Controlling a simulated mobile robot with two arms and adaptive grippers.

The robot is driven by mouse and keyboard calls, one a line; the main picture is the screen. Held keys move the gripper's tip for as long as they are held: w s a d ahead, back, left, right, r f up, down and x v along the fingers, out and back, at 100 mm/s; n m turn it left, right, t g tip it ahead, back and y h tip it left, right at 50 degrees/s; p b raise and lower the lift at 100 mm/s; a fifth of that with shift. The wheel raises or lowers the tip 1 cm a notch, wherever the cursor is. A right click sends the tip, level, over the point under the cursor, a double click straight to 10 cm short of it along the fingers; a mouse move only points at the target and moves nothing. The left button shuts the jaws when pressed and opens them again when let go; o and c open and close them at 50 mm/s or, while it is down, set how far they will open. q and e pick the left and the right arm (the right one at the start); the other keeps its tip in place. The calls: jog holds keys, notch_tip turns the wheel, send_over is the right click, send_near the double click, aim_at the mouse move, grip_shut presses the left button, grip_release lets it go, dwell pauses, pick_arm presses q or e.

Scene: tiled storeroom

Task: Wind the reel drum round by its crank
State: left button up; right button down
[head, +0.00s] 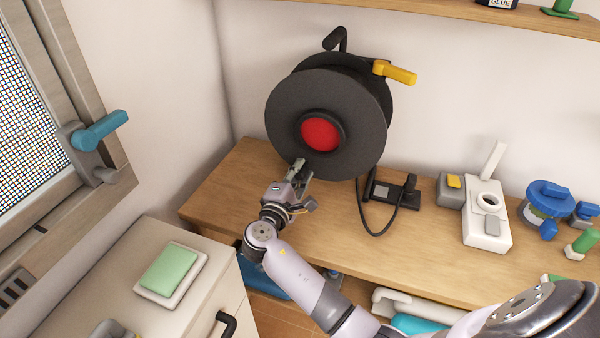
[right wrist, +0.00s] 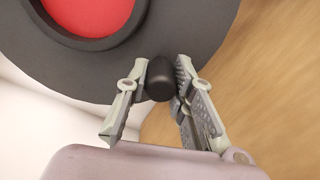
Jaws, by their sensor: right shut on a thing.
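The reel drum (head: 352,105) is a large dark grey disc with a red centre (head: 321,134), standing upright on the wooden bench. Its crank knob (right wrist: 160,79) is a short black cylinder on the drum face near the rim, seen in the right wrist view. My right gripper (head: 303,169) is at the lower edge of the drum face. In the right wrist view its two fingers (right wrist: 157,80) are closed on either side of the knob. In the head view the gripper hides the knob. My left gripper is not in view.
A yellow lever (head: 396,73) sticks out at the reel's upper right. A black cable (head: 362,215) hangs over the bench (head: 430,243) beside a black socket piece (head: 392,190). White and blue devices stand further right. A cabinet with a green pad (head: 170,268) is at left.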

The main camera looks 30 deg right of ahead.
jog(key=c, duration=1.4)
grip_release()
jog(key=shift+a, duration=0.1)
jog(key=v, duration=1.2)
jog(key=shift+r, duration=0.1)
